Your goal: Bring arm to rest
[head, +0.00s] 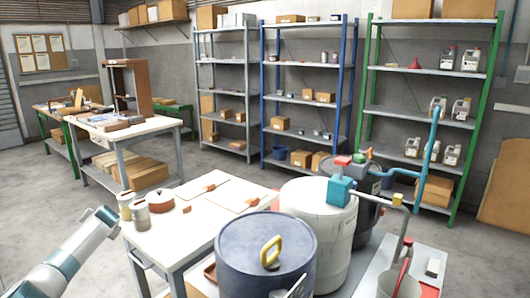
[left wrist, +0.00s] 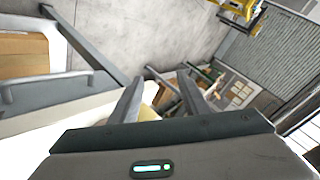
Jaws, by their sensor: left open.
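My left arm (head: 75,250), white and teal, comes in at the lower left of the head view, beside the near white table. Its gripper cannot be made out there. In the left wrist view my left gripper (left wrist: 160,76) has its two dark fingers spread apart, open. A pale yellowish thing shows behind the fingers, too covered to identify; nothing is seen clamped between them. My right gripper does not show in either view.
The near white table (head: 190,222) carries cans (head: 135,212), a reddish-brown pot (head: 160,201) and boards. A blue-grey drum (head: 265,262) and a white drum (head: 322,225) stand to its right. Shelving (head: 308,100) lines the back.

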